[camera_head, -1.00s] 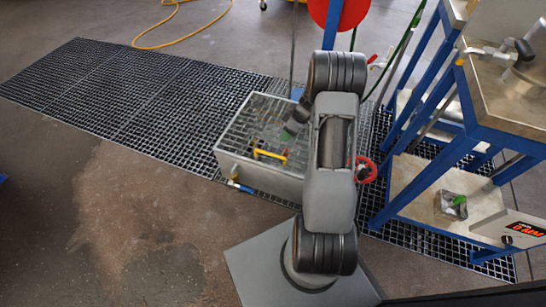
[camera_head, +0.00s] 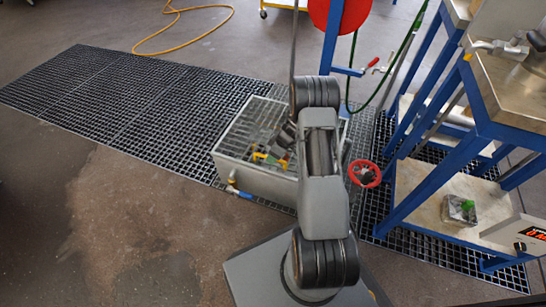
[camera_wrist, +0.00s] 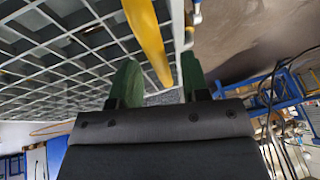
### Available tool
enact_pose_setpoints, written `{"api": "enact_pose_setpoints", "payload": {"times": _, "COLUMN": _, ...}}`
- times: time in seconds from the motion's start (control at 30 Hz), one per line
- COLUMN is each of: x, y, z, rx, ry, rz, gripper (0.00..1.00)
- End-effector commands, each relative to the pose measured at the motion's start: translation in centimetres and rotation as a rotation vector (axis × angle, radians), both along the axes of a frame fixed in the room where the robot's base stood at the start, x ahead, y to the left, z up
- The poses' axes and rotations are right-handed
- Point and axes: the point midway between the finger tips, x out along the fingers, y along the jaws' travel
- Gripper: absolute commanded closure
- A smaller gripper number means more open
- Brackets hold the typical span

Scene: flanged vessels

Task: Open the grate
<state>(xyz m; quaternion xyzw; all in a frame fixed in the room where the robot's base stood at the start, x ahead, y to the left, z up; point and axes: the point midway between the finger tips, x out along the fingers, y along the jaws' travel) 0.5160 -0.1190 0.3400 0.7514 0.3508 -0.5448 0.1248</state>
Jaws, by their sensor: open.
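The grate (camera_head: 262,118) is a metal lattice lying flat over a grey box-shaped vessel (camera_head: 254,181) in the head view. Its yellow handle (camera_head: 261,157) is near the front edge, partly hidden by my gripper (camera_head: 276,149). In the wrist view the grate (camera_wrist: 55,60) fills the upper left. The yellow handle (camera_wrist: 148,38) runs down from the top to between the green fingers of my gripper (camera_wrist: 158,72). The fingers are apart, one on each side of the handle's end. Whether either touches it I cannot tell.
A red valve wheel (camera_head: 365,173) is right of the vessel. A blue-framed bench (camera_head: 407,207) stands further right. A blue-handled tap (camera_head: 240,193) sticks out at the vessel's front left corner. Floor grating (camera_head: 120,98) lies flat to the left, with clear floor in front.

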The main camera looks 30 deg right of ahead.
Motion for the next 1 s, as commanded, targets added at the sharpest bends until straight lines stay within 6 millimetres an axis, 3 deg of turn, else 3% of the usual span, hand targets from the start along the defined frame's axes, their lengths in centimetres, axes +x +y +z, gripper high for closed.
{"api": "enact_pose_setpoints", "payload": {"times": 0.27, "x": 0.02, "y": 0.04, "z": -0.04, "rx": 0.0, "ry": 0.0, "rz": 0.0, "gripper": 0.59}}
{"api": "enact_pose_setpoints", "payload": {"times": 0.7, "x": 0.01, "y": 0.02, "z": -0.02, "rx": 0.0, "ry": 0.0, "rz": 0.0, "gripper": 1.0}}
{"api": "enact_pose_setpoints", "payload": {"times": 1.0, "x": 0.0, "y": 0.02, "z": 0.0, "rx": 0.0, "ry": 0.0, "rz": 0.0, "gripper": 1.0}}
